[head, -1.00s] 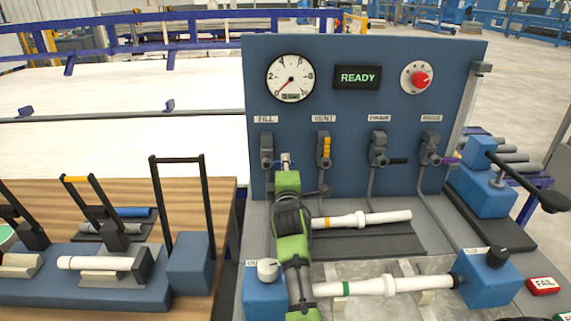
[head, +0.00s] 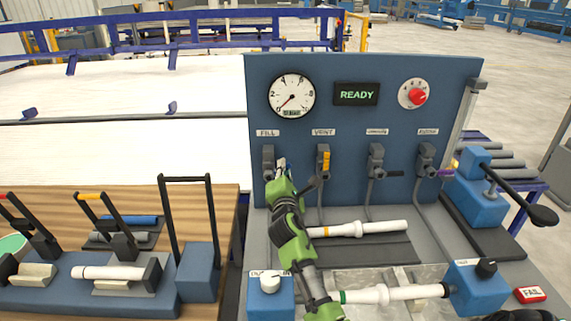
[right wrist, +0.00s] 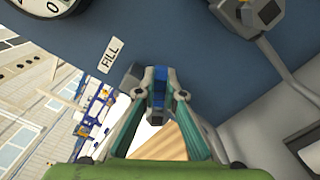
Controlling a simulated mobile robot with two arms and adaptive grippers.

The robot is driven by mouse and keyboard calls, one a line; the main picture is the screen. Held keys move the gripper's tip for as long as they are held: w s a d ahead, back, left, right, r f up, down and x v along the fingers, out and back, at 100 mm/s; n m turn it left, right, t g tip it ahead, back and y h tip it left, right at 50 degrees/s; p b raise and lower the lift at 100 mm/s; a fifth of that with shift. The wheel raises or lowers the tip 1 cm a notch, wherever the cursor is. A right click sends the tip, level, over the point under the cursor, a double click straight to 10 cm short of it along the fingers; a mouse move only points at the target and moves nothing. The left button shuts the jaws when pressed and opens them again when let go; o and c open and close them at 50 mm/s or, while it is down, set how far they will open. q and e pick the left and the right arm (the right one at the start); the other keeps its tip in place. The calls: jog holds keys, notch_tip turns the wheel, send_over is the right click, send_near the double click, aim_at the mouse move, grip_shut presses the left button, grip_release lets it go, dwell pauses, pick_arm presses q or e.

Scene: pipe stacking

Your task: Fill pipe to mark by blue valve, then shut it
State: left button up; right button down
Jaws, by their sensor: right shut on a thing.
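The FILL valve (head: 268,161) is at the left of the blue panel (head: 405,135). My right gripper (head: 281,165) is at its handle. In the right wrist view the fingers (right wrist: 160,92) are shut on the blue valve handle (right wrist: 159,86), and the FILL label (right wrist: 111,55) is beside it. A white pipe with a green band (head: 400,292) lies between two blue end blocks; my right forearm crosses in front of its left end. The gauge (head: 292,95) needle points low left, near zero. The display (head: 356,94) reads READY.
VENT, with a yellow handle (head: 326,162), and two more valves stand to the right. A white pipe with an orange band (head: 370,228) lies on a dark mat. A red dial (head: 417,96) and FAIL button (head: 529,294) are at right. Lever clamps (head: 120,245) fill the left bench.

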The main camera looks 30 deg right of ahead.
aim_at(268, 172)
jog(key=r+n+p, duration=0.1)
jog(key=n, duration=0.1)
jog(key=a+n+p, duration=0.1)
jog(key=n+p, duration=0.1)
jog(key=w+r+n+p, duration=0.1)
jog(key=p, duration=0.1)
jog(key=shift+a+r+n, duration=0.3)
jog(key=shift+r+n, duration=0.05)
jog(key=shift+n, duration=0.05)
jog(key=n+p, duration=0.2)
jog(key=w+a+n+p, duration=0.1)
jog(key=shift+a+r, duration=0.1)
jog(key=shift+r, duration=0.15)
jog(key=shift+w+a+f+n+p, duration=0.15)
jog(key=shift+a+n+p, duration=0.1)
jog(key=shift+n+p, duration=0.35)
jog(key=shift+w+a+r+n+p, duration=0.1)
jog(key=shift+a+n+p, duration=0.15)
jog(key=shift+n, duration=0.55)
jog(key=c, duration=2.2)
grip_release()
jog(key=shift+o, duration=0.5)
jog(key=shift+w+f, duration=0.1)
jog(key=shift+f, duration=0.1)
